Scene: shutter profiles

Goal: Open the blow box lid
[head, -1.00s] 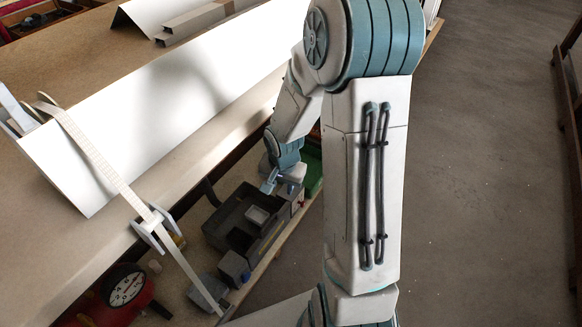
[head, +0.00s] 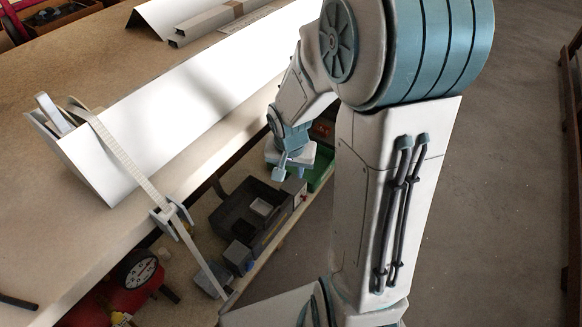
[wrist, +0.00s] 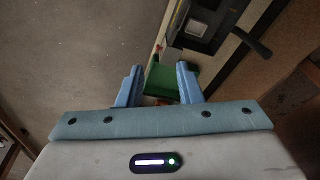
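A dark grey box (head: 232,217) with a small pale square inside it sits on the lower shelf. I take it for the blow box; I cannot tell which part is its lid. It also shows in the wrist view (wrist: 229,35), at the top right. My gripper (head: 282,174) hangs above the box's far right end in the head view. In the wrist view my gripper (wrist: 159,83) is open, its two blue fingers apart with nothing held. A green box (wrist: 158,76) shows beyond and between the fingers.
The workbench (head: 60,215) with a long white profile (head: 150,130) stands above and left of the shelf. A pale strap-like bar (head: 195,250) slopes down past the bench edge. A black lever (wrist: 252,43) sticks out beside the box. A red gauge tank (head: 135,285) is lower left. Open floor lies right.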

